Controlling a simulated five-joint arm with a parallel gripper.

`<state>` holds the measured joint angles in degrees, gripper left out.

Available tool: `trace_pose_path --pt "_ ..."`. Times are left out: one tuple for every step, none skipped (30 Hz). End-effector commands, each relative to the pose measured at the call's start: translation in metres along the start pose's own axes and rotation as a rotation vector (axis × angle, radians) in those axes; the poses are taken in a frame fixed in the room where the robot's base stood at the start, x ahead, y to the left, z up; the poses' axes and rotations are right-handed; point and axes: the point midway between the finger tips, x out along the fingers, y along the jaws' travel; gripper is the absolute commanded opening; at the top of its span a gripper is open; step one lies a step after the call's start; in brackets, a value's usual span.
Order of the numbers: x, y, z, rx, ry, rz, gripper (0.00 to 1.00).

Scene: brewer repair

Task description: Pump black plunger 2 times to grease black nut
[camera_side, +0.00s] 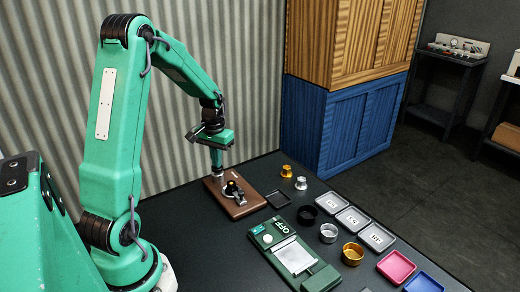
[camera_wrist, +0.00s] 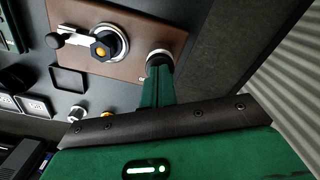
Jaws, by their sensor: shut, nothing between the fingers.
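A brown board (camera_side: 247,206) lies on the dark table and also shows in the wrist view (camera_wrist: 82,12). On it is a round silver fitting with a dark hex nut (camera_wrist: 103,49) around a yellow centre, which also shows in the side view (camera_side: 231,186). A lever with a black knob (camera_wrist: 54,40) reaches out from this fitting. A silver-rimmed cylinder (camera_wrist: 150,53) stands beside it; the black plunger is mostly hidden behind my fingers. My gripper (camera_side: 217,161) points down over this cylinder, shut and empty; its fingertips (camera_wrist: 160,69) look at or very near the top. Contact is unclear.
A black square frame (camera_side: 277,199) lies right of the board. Gold (camera_side: 286,171) and silver (camera_side: 301,183) knobs stand behind it. A green device marked OFF (camera_side: 262,232), several rings and small trays (camera_side: 396,267) fill the front right. A corrugated wall rises behind.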

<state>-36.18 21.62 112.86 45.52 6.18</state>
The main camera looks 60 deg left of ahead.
Motion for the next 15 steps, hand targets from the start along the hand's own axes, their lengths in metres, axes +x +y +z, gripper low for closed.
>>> trace_pose_path --pt "-0.001 0.0 0.0 0.0 -0.001 0.0 0.0" --pt "-0.002 0.0 0.0 0.0 0.0 0.0 0.0" --pt "-0.004 0.0 0.0 0.0 0.0 0.0 0.0" --pt "-0.006 0.0 0.0 0.0 0.001 0.0 0.0" --pt "-0.007 0.0 0.0 0.0 0.001 0.0 0.0" --pt "-0.009 0.0 0.0 0.0 0.001 0.0 0.0" --pt "-0.011 0.0 0.0 0.0 0.001 0.0 0.0" --pt "-0.013 0.0 0.0 0.0 0.001 0.0 0.0" --pt "-0.015 0.0 0.0 0.0 0.001 0.0 0.0" --pt "-0.016 0.0 0.0 0.0 0.001 0.0 0.0" --pt "-0.017 0.0 0.0 0.0 0.001 0.0 0.0" --pt "-0.019 0.0 -0.001 0.0 0.002 0.0 0.0" --pt "-0.021 0.0 0.0 0.0 0.002 0.0 0.0" --pt "-0.022 0.0 0.0 0.0 0.001 0.0 0.0" --pt "-0.025 0.0 0.0 0.0 0.001 0.0 0.0"
